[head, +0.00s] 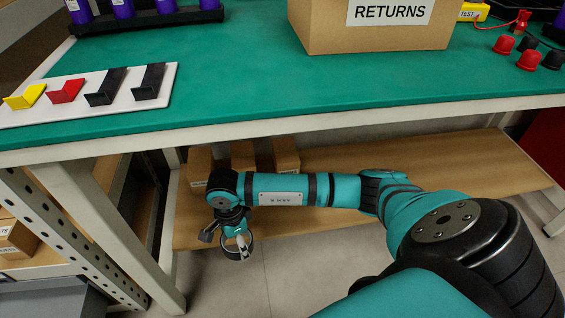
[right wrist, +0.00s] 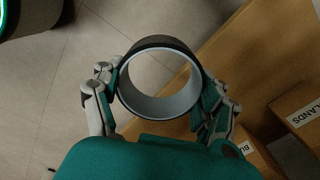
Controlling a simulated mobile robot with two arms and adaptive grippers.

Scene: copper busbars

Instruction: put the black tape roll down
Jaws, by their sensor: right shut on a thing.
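The black tape roll (right wrist: 160,108), a dark ring with a pale grey inner wall, is gripped between the two fingers of my right gripper (right wrist: 163,92) in the right wrist view. One finger presses on each side of it. In the head view, my right gripper (head: 236,240) hangs low in front of the bench, with the tape roll (head: 251,247) at its tip, partly covered by the fingers. The roll is held above the floor, clear of the green bench top (head: 270,90). My left gripper is not in view.
A RETURNS carton (head: 375,35) and a white board (head: 125,105) with coloured angled pieces stand on the bench. Red and black caps (head: 528,60) lie at right. Under the bench, a wooden shelf (head: 440,165) holds small cartons (head: 286,155). The bench top's front middle is free.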

